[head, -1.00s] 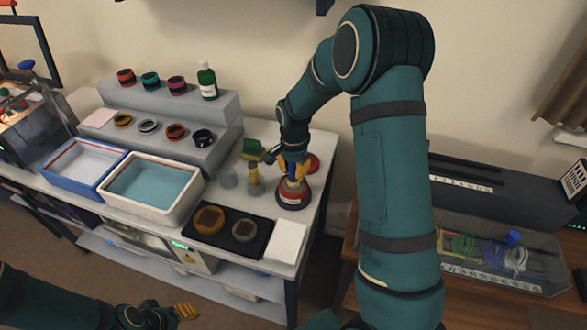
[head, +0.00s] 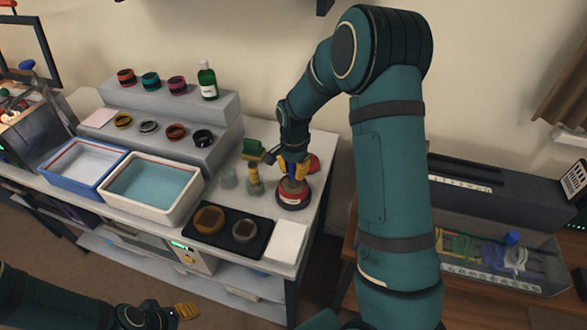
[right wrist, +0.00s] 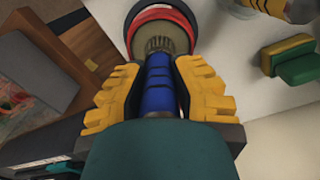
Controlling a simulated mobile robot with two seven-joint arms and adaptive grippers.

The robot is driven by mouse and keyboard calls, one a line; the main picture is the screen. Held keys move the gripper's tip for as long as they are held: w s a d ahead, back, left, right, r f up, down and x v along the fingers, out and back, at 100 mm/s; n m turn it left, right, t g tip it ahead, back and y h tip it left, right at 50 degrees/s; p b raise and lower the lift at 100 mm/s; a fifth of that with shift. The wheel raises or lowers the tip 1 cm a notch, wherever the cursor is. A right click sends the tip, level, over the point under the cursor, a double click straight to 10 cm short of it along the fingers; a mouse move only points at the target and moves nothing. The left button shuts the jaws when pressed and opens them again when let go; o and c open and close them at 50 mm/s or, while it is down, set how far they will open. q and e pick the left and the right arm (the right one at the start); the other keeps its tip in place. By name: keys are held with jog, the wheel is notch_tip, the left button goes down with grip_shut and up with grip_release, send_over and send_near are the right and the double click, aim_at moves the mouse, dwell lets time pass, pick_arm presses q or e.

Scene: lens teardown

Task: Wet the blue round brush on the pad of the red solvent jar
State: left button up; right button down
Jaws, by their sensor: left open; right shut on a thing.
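The red solvent jar (head: 292,194) stands on the bench at the right, with a white label and a red rim around a pale pad. In the right wrist view its red rim (right wrist: 137,19) shows at the top. My right gripper (head: 294,167) is above the jar, and its yellow fingers are shut on the blue round brush (right wrist: 158,84). The brush points down at the pad, its bristle end over or on it; I cannot tell whether it touches. My left gripper (head: 187,311) is open and empty, low at the bottom left, away from the bench.
A green-and-yellow brush or block (head: 253,149), a yellow-topped bottle (head: 254,178) and a small clear jar (head: 228,177) stand left of the red jar. A black mat (head: 261,243) with two round parts and a white sheet (head: 287,241) lie in front. Two trays (head: 192,208) stand further left.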

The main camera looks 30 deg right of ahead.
jog(key=shift+r+p, duration=2.5)
jog(key=shift+r, duration=1.05)
jog(key=shift+f, duration=0.1)
